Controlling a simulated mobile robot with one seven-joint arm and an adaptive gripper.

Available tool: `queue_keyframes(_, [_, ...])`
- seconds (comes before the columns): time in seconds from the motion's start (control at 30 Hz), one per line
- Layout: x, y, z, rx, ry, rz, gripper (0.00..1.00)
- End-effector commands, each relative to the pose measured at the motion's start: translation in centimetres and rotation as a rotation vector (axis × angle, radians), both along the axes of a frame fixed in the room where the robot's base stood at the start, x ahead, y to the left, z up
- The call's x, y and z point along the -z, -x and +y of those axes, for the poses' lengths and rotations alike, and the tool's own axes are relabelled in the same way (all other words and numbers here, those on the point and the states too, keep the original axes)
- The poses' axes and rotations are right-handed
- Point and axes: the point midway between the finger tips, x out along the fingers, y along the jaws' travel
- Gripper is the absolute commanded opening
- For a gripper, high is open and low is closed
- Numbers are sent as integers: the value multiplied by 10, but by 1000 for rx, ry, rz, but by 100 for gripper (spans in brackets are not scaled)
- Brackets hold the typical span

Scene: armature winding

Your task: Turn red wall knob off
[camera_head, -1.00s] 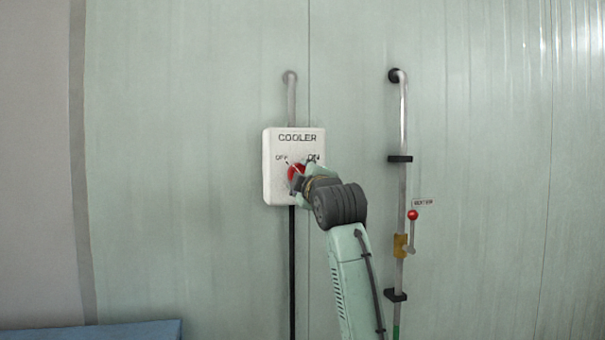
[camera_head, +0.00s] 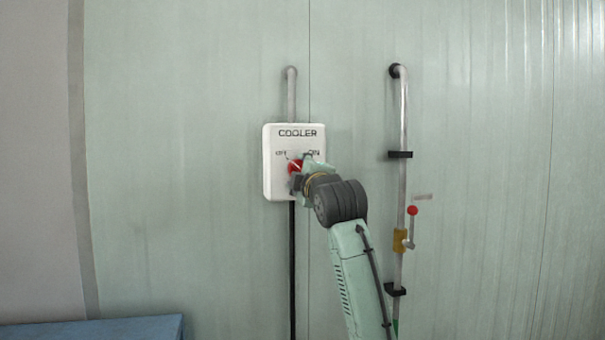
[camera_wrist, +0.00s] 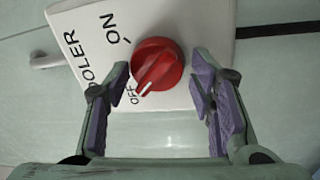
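The red knob (camera_head: 294,167) sits on a white wall box marked COOLER (camera_head: 279,185), with OFF at its upper left and ON at its upper right. In the wrist view the red knob (camera_wrist: 157,64) has a white pointer line aimed at the OFF label (camera_wrist: 131,94). My gripper (camera_head: 304,172) is in front of the box and partly covers the knob's right side. In the wrist view my gripper (camera_wrist: 162,75) is open, with purple-padded fingers on both sides of the knob. Gaps show between the fingers and the knob.
A grey pipe (camera_head: 291,98) enters the box from above and a black cable (camera_head: 292,270) runs down. To the right stands a vertical pipe (camera_head: 403,120) with a red-tipped lever (camera_head: 412,211). A blue surface (camera_head: 95,331) is at lower left.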

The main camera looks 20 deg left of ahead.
Motion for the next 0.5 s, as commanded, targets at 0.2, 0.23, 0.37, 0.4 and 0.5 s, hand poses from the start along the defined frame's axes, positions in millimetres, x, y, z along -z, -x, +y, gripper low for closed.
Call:
queue_keyframes(0.2, [-1,-1,-2,3,-3,-1,63])
queue_keyframes(0.23, [-1,-1,-2,3,-3,-1,63])
queue_keyframes(0.37, [-2,-1,-2,4,-4,-1,63])
queue_keyframes(0.4, [-2,-1,-3,4,-4,-1,63])
queue_keyframes(0.5, [-1,2,-5,5,-4,-2,63])
